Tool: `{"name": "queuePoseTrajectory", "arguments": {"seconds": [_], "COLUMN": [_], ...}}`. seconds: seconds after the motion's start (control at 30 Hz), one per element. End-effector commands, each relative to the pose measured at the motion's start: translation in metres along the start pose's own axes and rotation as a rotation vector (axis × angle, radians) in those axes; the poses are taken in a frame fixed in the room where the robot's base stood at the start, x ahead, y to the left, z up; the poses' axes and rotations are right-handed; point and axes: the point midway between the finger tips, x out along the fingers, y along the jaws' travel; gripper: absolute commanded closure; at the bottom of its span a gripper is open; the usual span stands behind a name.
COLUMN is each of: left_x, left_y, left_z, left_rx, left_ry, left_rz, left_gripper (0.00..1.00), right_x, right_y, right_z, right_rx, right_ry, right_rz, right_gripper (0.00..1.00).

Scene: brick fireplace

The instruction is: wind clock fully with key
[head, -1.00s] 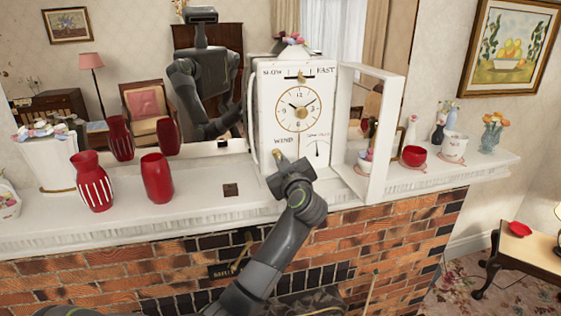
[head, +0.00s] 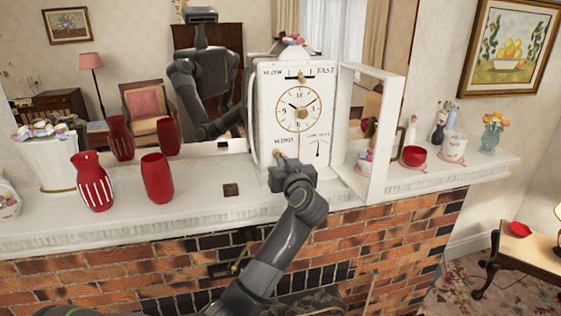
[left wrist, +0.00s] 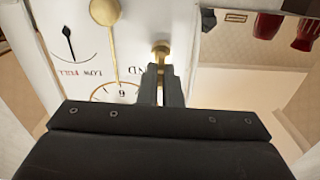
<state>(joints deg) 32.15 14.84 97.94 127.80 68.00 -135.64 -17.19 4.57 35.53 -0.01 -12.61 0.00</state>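The white clock (head: 268,130) stands upright on the mantel, its front door (head: 386,130) swung open to the right. Its dial (head: 299,109) is above the WIND label, with a small gauge (head: 318,149) at lower right whose needle points roughly upward. A brass key (head: 277,154) sits at the WIND spot; it also shows in the left wrist view (left wrist: 160,48). My left gripper (head: 281,159) is at the clock's lower front. In the left wrist view its fingers (left wrist: 161,72) are close together around the key's near part. My right gripper is not in view.
Red vases (head: 157,178) stand left of the clock. A small brown square (head: 231,190) lies on the mantel (head: 200,205). A red bowl (head: 414,156), a white pot (head: 453,146) and flowers (head: 492,132) stand to the right. A mirror behind reflects my body.

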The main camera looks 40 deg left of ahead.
Motion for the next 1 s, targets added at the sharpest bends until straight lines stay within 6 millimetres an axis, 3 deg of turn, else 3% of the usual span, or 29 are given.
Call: {"name": "queuePoseTrajectory", "arguments": {"seconds": [0.3, 0.7, 1.0], "left_x": [0.0007, 0.0015, 0.0016], "left_y": [0.0005, 0.0024, 0.0025], "left_z": [-0.0033, -0.0022, -0.0019], "left_rx": [0.015, 0.375, 0.401], "left_ry": [0.008, 0.007, 0.006], "left_rz": [0.002, 0.001, 0.001], "left_gripper": [1.0, 1.0, 1.0], "right_x": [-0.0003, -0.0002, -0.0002], "right_y": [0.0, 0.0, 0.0], "right_z": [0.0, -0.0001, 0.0], "right_rx": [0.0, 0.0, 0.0], "right_ry": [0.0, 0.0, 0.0], "right_rz": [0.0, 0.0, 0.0], "right_gripper": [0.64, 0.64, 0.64]}}
